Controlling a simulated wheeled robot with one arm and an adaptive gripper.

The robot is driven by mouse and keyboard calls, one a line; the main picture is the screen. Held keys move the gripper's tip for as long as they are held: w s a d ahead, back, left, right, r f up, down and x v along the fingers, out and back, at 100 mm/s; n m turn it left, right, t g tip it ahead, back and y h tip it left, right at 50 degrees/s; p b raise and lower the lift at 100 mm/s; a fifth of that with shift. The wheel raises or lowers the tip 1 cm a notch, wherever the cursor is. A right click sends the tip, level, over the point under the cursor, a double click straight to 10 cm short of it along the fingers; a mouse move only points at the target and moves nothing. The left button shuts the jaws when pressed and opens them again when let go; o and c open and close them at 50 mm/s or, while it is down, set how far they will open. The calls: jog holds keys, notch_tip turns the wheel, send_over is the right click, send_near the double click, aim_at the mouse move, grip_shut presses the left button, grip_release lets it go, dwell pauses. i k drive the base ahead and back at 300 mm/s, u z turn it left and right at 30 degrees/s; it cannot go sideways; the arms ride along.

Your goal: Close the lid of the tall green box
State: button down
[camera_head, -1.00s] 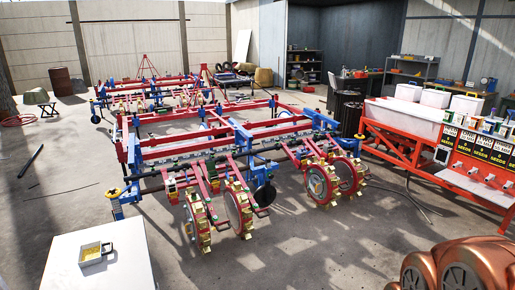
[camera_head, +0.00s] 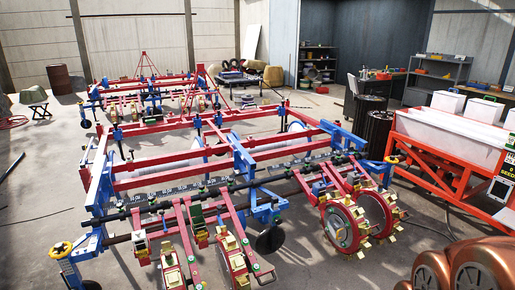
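The blue and red planter frame (camera_head: 190,180) fills the middle of the view. A small, dark green upright piece (camera_head: 197,215) shows among its front row units. It is too small to tell whether this is the tall green box, or whether a lid on it is open or closed. No other tall green box can be made out. My gripper is not in view. Copper-coloured rounded parts at the lower right look like my own arm.
Toothed wheels (camera_head: 347,228) jut from the planter's front right. A red stand with white bins (camera_head: 448,140) is at the right. A second planter (camera_head: 155,95) stands behind. Bare concrete floor (camera_head: 345,270) lies at the front right.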

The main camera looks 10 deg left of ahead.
aim_at(195, 210)
jog(key=i, duration=2.95)
jog(key=u, duration=3)
